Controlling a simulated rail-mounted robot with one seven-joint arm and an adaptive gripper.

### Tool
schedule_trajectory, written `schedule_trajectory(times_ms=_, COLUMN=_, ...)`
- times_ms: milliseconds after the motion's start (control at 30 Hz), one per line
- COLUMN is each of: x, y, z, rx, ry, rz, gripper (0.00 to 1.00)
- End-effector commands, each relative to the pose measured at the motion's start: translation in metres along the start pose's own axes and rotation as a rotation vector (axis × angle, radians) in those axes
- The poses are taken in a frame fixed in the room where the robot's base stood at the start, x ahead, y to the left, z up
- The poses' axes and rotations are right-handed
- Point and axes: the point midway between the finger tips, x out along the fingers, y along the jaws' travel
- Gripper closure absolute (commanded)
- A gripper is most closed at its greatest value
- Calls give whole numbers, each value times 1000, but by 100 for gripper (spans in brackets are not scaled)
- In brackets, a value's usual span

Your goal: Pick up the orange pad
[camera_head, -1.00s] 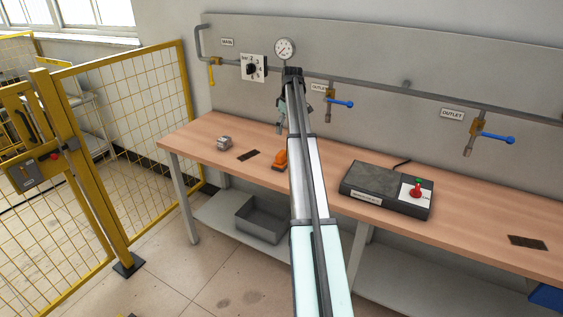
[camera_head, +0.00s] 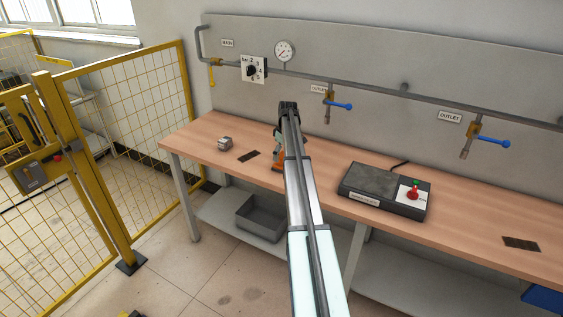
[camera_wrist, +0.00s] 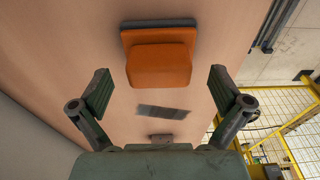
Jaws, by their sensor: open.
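The orange pad (camera_wrist: 158,65) is a rounded orange block on a dark flat base, at the upper middle of the wrist view. In the head view the orange pad (camera_head: 278,167) lies on the wooden bench, partly hidden by my arm. My gripper (camera_wrist: 160,88) is open and empty, its two green-grey fingers apart at the left and right below the pad in the wrist view. In the head view the gripper is mostly hidden behind my arm, close to the pad. Neither finger touches the pad.
A small grey block (camera_head: 225,142) and a dark plate (camera_head: 249,156) lie on the bench (camera_head: 330,160) left of the pad. The induction heater (camera_head: 385,190) with a red knob stands to the right. Pipes and blue-handled valves (camera_head: 340,105) line the wall behind. A yellow mesh fence (camera_head: 130,120) stands at left.

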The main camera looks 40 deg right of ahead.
Motion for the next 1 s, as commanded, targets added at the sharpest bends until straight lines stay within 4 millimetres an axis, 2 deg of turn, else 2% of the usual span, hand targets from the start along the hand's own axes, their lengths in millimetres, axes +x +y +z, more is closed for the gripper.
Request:
schedule_trajectory(times_ms=300, x=36, y=1, z=0, rx=0, ry=-1, rz=-1, gripper=0)
schedule_trajectory(times_ms=533, x=39, y=1, z=0, rx=0, ry=0, rz=0, gripper=0)
schedule_trajectory(times_ms=667, x=39, y=0, z=0, rx=0, ry=0, rz=-1, gripper=46)
schedule_trajectory(times_ms=700, x=39, y=0, z=0, rx=0, ry=0, rz=-1, gripper=51)
schedule_trajectory(times_ms=1000, x=38, y=1, z=0, rx=0, ry=0, rz=-1, gripper=51)
